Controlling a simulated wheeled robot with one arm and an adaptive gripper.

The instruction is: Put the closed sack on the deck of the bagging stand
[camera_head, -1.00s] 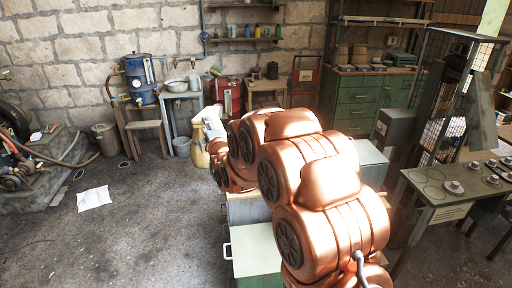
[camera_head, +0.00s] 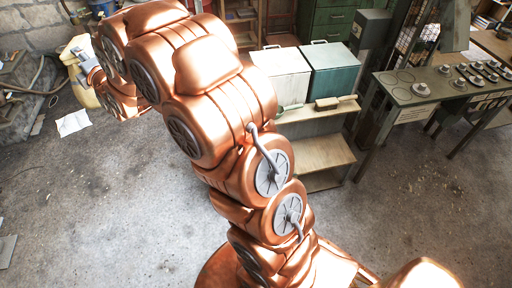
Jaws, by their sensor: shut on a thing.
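My gripper (camera_head: 88,68) shows as grey fingers at the far end of my copper arm, at the upper left. It is shut on a pale yellow sack (camera_head: 76,48), which hangs above the floor. My arm and gripper hide part of the sack, and its closed mouth cannot be made out. A pale wooden stand (camera_head: 318,152) with a lower shelf is right of my arm, well apart from the sack. I cannot tell for certain that it is the bagging stand.
A white bin (camera_head: 282,74) and a teal bin (camera_head: 333,70) stand at the wooden stand's back. A small tan block (camera_head: 326,103) lies near them. A green table (camera_head: 425,92) with round metal parts is at right. White paper (camera_head: 73,123) lies on open floor at left.

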